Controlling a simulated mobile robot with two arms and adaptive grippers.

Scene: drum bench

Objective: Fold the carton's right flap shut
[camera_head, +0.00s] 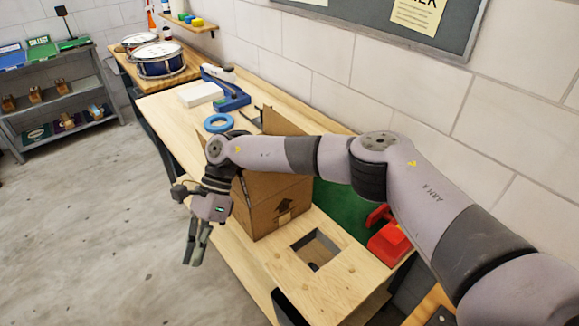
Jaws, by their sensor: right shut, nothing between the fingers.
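The brown cardboard carton (277,212) stands on the wooden bench, with an up-arrow printed on its near side. A flap (282,123) stands up at its far side. My right arm passes across the carton's top and hides much of it, so I cannot tell how the right flap stands. My right gripper (194,254) points down at the left of the carton, apart from it, past the bench's front edge with the floor behind it. Its fingers are together and empty. My left gripper is not in view.
The bench (330,289) has a square cutout near the carton. Blue tape (218,123), a blue device (231,98) and a white box (201,93) lie beyond. Drums (160,60) stand farther back; open floor is left.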

